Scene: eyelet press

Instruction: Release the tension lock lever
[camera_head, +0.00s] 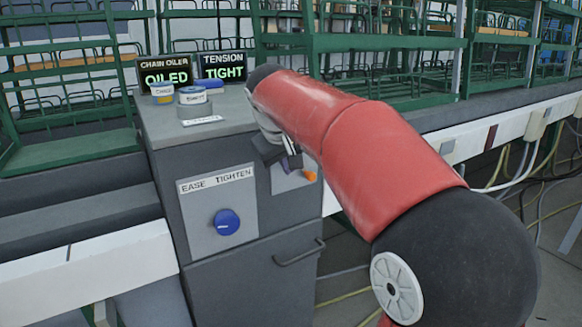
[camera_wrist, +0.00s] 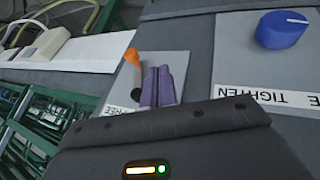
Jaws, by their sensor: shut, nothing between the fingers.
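The lever shows an orange tip (camera_head: 310,176) on a grey plate on the cabinet's front, right of the blue knob. In the wrist view the orange tip (camera_wrist: 131,56) stands above a dark part, with a label ending in "FREE" (camera_wrist: 122,111) near it. My gripper (camera_head: 293,162) is in front of this plate, partly hidden by my arm. Its two purple fingers (camera_wrist: 158,86) are shut together and empty, just right of the lever in the wrist view. I cannot tell whether they touch it. The tension display (camera_head: 224,66) reads "TIGHT".
The blue knob (camera_head: 227,222) sits under an "EASE TIGHTEN" label; it also shows in the wrist view (camera_wrist: 283,29). A chain oiler display (camera_head: 165,74) reads "OILED". Small containers (camera_head: 193,97) stand on the cabinet top. A handle (camera_head: 300,253) juts out below. Green racks stand behind.

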